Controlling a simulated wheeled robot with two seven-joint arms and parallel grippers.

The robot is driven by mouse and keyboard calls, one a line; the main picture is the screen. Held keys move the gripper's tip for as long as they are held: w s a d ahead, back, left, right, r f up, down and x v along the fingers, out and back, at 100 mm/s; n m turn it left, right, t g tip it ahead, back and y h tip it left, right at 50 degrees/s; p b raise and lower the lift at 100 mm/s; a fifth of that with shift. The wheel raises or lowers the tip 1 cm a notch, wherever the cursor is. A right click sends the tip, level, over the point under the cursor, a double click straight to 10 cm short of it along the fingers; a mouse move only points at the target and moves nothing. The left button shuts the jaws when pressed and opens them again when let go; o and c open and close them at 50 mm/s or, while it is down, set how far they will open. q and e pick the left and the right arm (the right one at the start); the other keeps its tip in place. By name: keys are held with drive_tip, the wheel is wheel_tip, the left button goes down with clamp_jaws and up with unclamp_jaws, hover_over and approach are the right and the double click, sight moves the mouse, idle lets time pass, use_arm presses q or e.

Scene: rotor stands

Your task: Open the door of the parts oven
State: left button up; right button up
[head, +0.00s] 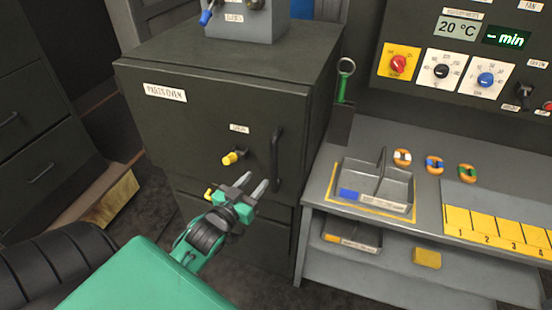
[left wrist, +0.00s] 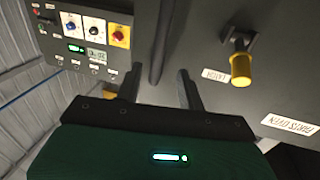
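The parts oven (head: 215,115) is a dark grey cabinet with its door shut. A yellow latch knob (head: 231,158) sticks out of the door, left of a black upright handle (head: 277,160). My left gripper (head: 252,184) is in front of the door, below the knob and left of the handle's lower end. Its fingers are apart with nothing between them. In the left wrist view the handle (left wrist: 162,45) lies ahead, in line with the gap between the fingers (left wrist: 160,88), and the yellow knob (left wrist: 241,68) is to the right. My right gripper is not in view.
A grey bench (head: 425,205) stands right of the oven, with a divided tray (head: 398,200), coloured rings and a numbered yellow strip. A green-handled tool (head: 343,85) stands in a holder beside the oven. Drawers (head: 35,130) stand at left. Floor shows before the oven.

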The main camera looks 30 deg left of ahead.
sight(272, 162)
use_arm(q)
drive_tip(key=w+p, duration=0.2)
drive_tip(key=w, duration=0.7)
drive_tip(key=shift+w+a+p, duration=0.15)
drive_tip(key=shift+a+p, duration=0.05)
drive_tip(key=shift+p, duration=0.15)
drive_tip(key=shift+w, duration=0.7)
clamp_jaws()
